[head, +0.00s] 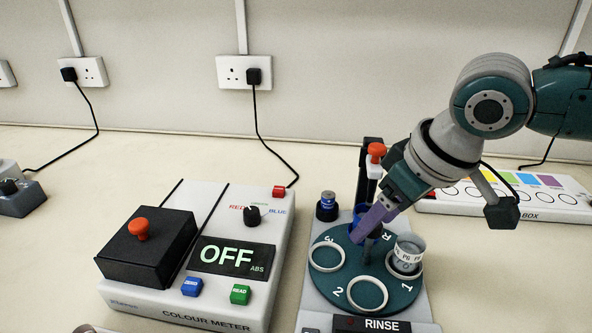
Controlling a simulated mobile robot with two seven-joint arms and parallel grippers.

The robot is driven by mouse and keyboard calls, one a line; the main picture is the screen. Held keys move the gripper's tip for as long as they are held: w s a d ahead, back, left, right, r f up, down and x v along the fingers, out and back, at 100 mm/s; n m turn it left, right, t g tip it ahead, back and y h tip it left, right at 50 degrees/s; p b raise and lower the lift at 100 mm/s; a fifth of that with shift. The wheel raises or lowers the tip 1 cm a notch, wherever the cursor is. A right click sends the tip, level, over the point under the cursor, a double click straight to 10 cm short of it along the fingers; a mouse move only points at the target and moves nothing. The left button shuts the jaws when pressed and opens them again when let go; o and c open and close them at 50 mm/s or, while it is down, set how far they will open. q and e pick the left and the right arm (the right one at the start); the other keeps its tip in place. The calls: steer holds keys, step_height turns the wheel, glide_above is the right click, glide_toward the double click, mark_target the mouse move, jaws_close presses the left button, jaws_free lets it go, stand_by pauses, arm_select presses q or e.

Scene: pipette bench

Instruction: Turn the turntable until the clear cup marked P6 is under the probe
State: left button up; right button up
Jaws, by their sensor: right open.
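The teal turntable (328,279) lies flat on a grey-white base, with places marked 1, 2, 3 and R. The clear cup marked P6 (408,250) stands upright in the ring at 1, on the turntable's right side. The rings at 2 and 3 look empty. My right gripper (365,228) has purple fingers, is open, and points down over the back of the turntable near R. A blue part shows beside its fingers; I cannot tell whether they touch it. A dark post with an orange knob (376,152) stands behind; the probe tip is hidden. My left gripper is out of view.
The colour meter (150,299) stands left, its display reading OFF. A white box with coloured squares (545,197) lies behind at right. A RINSE label (380,325) is in front.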

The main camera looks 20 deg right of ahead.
steer(key=shift+c, duration=0.3)
jaws_close()
stand_by(1.1)
